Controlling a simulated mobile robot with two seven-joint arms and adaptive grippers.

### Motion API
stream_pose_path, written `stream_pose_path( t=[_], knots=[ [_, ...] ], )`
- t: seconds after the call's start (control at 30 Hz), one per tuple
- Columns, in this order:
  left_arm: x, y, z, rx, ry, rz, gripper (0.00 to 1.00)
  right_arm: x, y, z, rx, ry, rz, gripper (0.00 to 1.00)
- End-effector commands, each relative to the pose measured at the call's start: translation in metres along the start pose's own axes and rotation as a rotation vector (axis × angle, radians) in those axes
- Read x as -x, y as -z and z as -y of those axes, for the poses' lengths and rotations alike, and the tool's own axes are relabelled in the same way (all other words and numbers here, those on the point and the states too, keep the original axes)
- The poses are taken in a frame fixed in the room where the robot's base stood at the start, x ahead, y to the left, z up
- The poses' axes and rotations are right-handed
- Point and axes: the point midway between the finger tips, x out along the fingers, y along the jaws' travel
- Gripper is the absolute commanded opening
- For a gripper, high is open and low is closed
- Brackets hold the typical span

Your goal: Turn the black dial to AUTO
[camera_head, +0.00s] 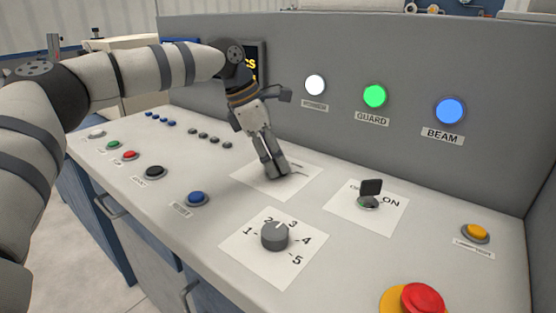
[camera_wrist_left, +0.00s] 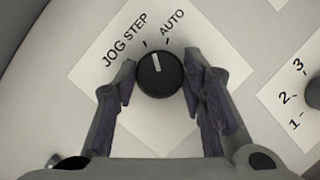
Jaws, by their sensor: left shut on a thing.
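The black dial (camera_wrist_left: 160,75) sits on a white card (camera_wrist_left: 185,130) lettered JOG, STEP and AUTO. Its white pointer line points up and slightly left in the left wrist view, between the STEP and AUTO ticks and nearer STEP. My left gripper (camera_wrist_left: 160,82) has a finger on either side of the dial and is shut on it. In the head view, my left gripper (camera_head: 277,172) reaches down to the card (camera_head: 262,187), and its fingers hide the dial there. My right gripper is not in view.
A grey knob (camera_head: 274,237) on a card numbered 1 to 5 stands in front. A key switch (camera_head: 370,194) marked ON is to the right. A red mushroom button (camera_head: 422,298) is at the front right. Small buttons line the left side. An upright panel with lamps stands behind.

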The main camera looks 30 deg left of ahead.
Motion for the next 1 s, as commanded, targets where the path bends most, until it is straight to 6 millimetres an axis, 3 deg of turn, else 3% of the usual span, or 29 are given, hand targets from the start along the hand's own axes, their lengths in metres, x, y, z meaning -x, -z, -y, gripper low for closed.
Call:
stream_pose_path(
  t=[0.5,1.0],
  knots=[
    [-0.004,0.001,-0.003,-0.358,0.152,-0.005,0.10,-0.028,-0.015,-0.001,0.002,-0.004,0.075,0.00],
    [-0.001,0.000,-0.003,-0.470,0.196,-0.004,0.10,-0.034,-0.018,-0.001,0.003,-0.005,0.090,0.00]
  ],
)
